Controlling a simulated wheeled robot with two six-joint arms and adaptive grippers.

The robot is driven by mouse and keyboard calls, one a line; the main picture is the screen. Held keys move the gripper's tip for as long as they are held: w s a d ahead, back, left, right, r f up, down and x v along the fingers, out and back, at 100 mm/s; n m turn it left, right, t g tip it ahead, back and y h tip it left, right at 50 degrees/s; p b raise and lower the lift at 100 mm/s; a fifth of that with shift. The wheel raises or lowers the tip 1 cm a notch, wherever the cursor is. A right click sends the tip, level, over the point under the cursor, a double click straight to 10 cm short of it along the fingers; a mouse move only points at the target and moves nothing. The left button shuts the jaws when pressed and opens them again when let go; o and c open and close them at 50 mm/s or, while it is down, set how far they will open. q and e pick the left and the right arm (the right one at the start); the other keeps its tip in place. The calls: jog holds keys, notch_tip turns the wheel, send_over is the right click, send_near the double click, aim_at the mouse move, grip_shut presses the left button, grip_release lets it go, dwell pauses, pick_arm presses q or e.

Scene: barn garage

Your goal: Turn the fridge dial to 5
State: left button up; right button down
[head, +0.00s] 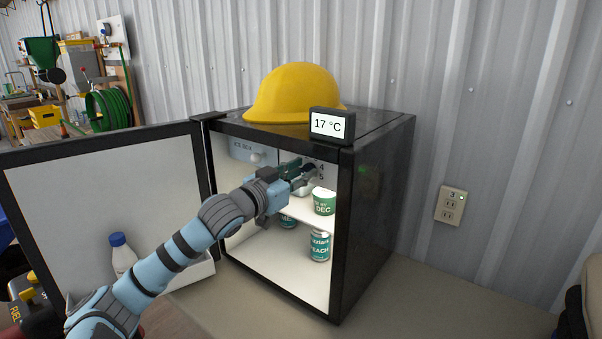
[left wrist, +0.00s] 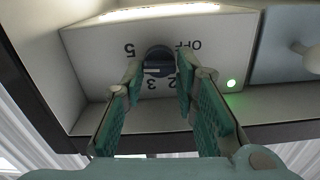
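The fridge (head: 380,190) stands with its door (head: 110,190) open to the left. Its dark dial (left wrist: 158,58) shows in the left wrist view on a white panel (left wrist: 95,50), with upside-down marks including OFF, 2, 3 and 5. Which mark it points to is not clear. My left gripper (head: 302,172) reaches into the upper part of the fridge. My right gripper is not in view.
A display (head: 328,125) on the fridge top reads 17 °C, beside a yellow hard hat (head: 295,92). Inside are a green-and-white tub (head: 324,201) and a can (head: 319,246). A bottle (head: 122,255) stands in the door. A green light (left wrist: 231,83) is lit near the dial.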

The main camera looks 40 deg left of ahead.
pick_arm(q)
grip_shut()
jog(key=m+p, duration=0.1)
jog(key=p, duration=0.1)
jog(key=m+p, duration=0.2)
jog(key=p, duration=0.1)
jog(key=shift+r, duration=0.25)
jog(key=shift+f+m, duration=0.1)
jog(key=shift+m, duration=0.2)
jog(key=shift+d+f, duration=0.1)
jog(key=shift+f, duration=0.05)
jog(key=o, duration=0.7)
grip_release()
jog(key=shift+c, duration=0.2)
